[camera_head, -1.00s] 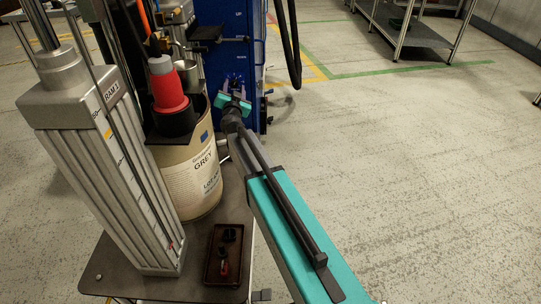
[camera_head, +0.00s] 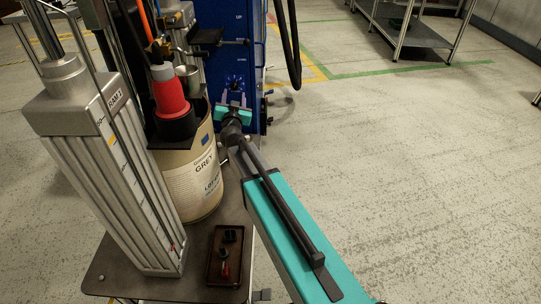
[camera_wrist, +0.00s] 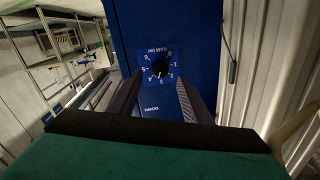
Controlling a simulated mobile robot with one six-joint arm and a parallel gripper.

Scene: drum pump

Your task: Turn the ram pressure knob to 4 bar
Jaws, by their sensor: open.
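The ram pressure knob (camera_wrist: 160,69) is a small dark knob on a blue dial plate marked "RAM bar", numbered 0 to 6. Its light pointer mark seems to face near the 3, but it is small and blurred. The knob also shows on the blue cabinet in the head view (camera_head: 236,83). My gripper (camera_wrist: 160,79) is open and empty. Its two fingers show in the wrist view below the knob, one to each side, and appear short of it. In the head view my gripper (camera_head: 234,98) is in front of the cabinet, just below the knob.
The blue cabinet (camera_head: 245,45) carries the dial. A drum (camera_head: 193,178) with a red and black cone stands left of my arm, beside a silver ram column (camera_head: 120,185). A small brown tray (camera_head: 224,270) with dark parts lies nearby. The floor to the right is clear.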

